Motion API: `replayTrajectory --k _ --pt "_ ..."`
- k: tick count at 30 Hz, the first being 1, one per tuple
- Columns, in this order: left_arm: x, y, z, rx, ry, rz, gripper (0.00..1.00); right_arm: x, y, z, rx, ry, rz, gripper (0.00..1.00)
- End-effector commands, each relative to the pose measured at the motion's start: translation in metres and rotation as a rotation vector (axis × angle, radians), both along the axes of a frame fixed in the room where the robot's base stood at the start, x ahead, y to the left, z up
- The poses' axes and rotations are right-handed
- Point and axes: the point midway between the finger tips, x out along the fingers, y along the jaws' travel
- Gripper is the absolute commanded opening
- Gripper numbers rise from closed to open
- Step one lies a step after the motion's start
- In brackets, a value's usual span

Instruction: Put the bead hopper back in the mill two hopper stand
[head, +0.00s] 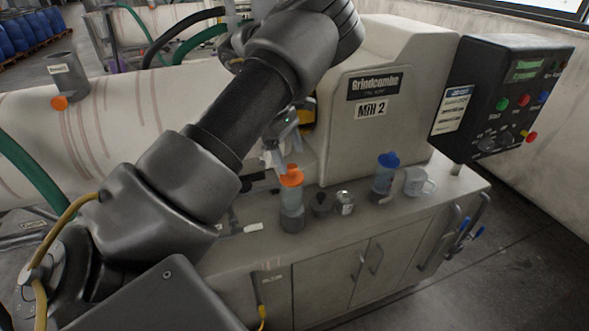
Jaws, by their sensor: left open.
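Mill 2 (395,125) is the beige housing with the "Grindcombe Mill 2" plates. No label legible here names the bead hopper or its stand, so I cannot tell either for certain. A clear container with an orange top (291,210) stands upright on the bench by the mill. A similar one with a blue top (383,182) stands farther right. My left gripper (284,150) is open, partly hidden behind my left arm, and appears just above the orange top; I cannot tell whether they touch. My arm hides part of the mill's left side. My right gripper is out of view.
The bench top (440,203) also holds a dark pot (321,204), a small glass jar (345,203) and a white mug (419,183). A control box (500,90) juts out at right. A grey labelled cylinder (63,76) sits on the large pale drum (95,135).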

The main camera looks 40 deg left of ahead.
Motion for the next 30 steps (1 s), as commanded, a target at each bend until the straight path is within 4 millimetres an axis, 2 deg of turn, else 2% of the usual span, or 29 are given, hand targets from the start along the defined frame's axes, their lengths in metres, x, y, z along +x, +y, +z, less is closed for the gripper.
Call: replayTrajectory --k 6,12,30 --pt "-0.004 0.013 0.041 0.0 -0.003 0.0 0.8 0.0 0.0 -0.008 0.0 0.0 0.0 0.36" --pt "-0.007 0.019 0.062 -0.001 -0.001 -0.001 0.8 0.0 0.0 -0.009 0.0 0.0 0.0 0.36" --pt "-0.008 0.02 0.066 0.0 0.001 0.0 0.8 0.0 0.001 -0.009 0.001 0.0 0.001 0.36"
